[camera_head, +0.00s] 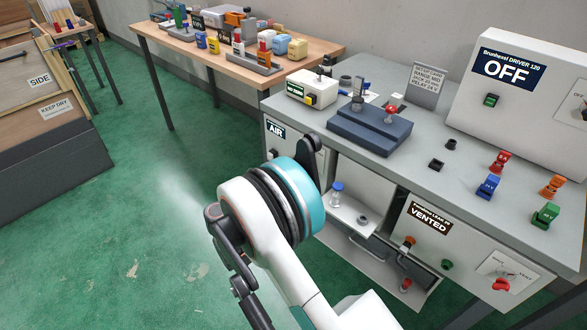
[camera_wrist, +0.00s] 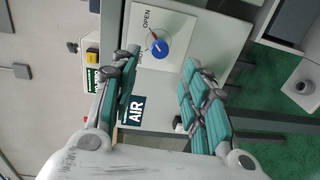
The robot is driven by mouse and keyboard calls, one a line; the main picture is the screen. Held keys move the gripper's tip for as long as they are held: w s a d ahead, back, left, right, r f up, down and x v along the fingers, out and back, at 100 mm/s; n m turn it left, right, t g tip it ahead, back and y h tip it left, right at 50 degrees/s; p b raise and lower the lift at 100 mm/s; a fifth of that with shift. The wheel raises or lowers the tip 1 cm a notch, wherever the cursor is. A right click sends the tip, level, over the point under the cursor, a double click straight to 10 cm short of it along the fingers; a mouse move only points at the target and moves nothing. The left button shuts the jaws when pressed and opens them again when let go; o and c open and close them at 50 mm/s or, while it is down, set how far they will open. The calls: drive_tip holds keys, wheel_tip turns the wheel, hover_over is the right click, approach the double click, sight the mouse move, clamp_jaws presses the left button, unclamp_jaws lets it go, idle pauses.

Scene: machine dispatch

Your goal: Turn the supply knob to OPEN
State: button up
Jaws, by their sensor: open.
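My gripper (camera_wrist: 160,62) is open, with one teal-padded finger on each side of the knob in the picture. Nothing is between the fingers, and I cannot tell the distance to the panel. An AIR label (camera_wrist: 135,110) sits below. In the head view the AIR label (camera_head: 276,130) shows, but my arm hides the knob and fingers.
A grey bench (camera_head: 420,170) carries a dark blue block (camera_head: 368,132), a box marked OFF (camera_head: 505,75) and several coloured pieces. A box marked VENTED (camera_head: 430,220) is below. A wooden table (camera_head: 290,72) stands behind. Green floor is clear at left.

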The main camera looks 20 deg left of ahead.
drive_tip(key=shift+v, duration=1.15)
